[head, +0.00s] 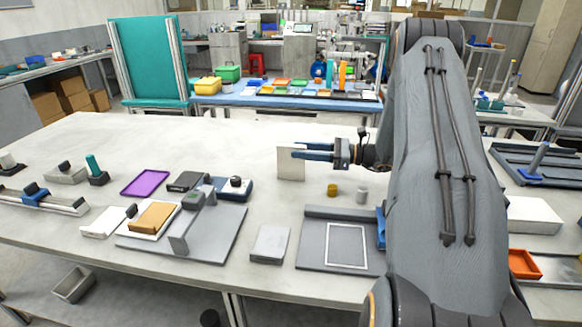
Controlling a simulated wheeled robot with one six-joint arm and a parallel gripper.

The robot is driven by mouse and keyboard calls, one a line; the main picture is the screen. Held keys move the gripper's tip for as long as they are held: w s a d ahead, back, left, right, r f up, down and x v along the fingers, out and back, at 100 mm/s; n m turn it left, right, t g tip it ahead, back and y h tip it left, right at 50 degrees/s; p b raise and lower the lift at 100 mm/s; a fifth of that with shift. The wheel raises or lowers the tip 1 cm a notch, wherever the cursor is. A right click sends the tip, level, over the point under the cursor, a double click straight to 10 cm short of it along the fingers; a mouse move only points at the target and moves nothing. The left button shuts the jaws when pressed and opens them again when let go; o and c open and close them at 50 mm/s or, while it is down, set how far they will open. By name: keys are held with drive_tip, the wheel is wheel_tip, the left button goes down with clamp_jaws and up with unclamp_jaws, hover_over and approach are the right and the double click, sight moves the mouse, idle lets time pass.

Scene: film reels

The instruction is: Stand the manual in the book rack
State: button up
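A thin pale beige panel (288,168), which looks like the manual, stands upright at the tips of my gripper (297,151). The blue fingers reach left from the wrist, one along its near face and one at its far side, so they look closed on it. Whether its lower edge touches the table cannot be told. A grey base with an upright plate (186,238) stands left of the middle; it may be the book rack, but I cannot tell for sure.
A grey board with a white outlined rectangle (312,256) lies in front of my arm. A small grey box (270,244), a brass cylinder (332,190) and a pale cylinder (362,194) stand nearby. A purple tray (146,183) lies at left. The table (225,145) behind is clear.

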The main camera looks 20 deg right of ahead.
drive_tip(key=p+x, duration=0.3)
drive_tip(key=x, duration=0.4)
drive_tip(key=shift+w+a+f, duration=0.15)
drive_tip(key=shift+w+a, duration=0.1)
drive_tip(key=shift+w, duration=0.05)
drive_tip(key=shift+c, duration=0.5)
clamp_jaws()
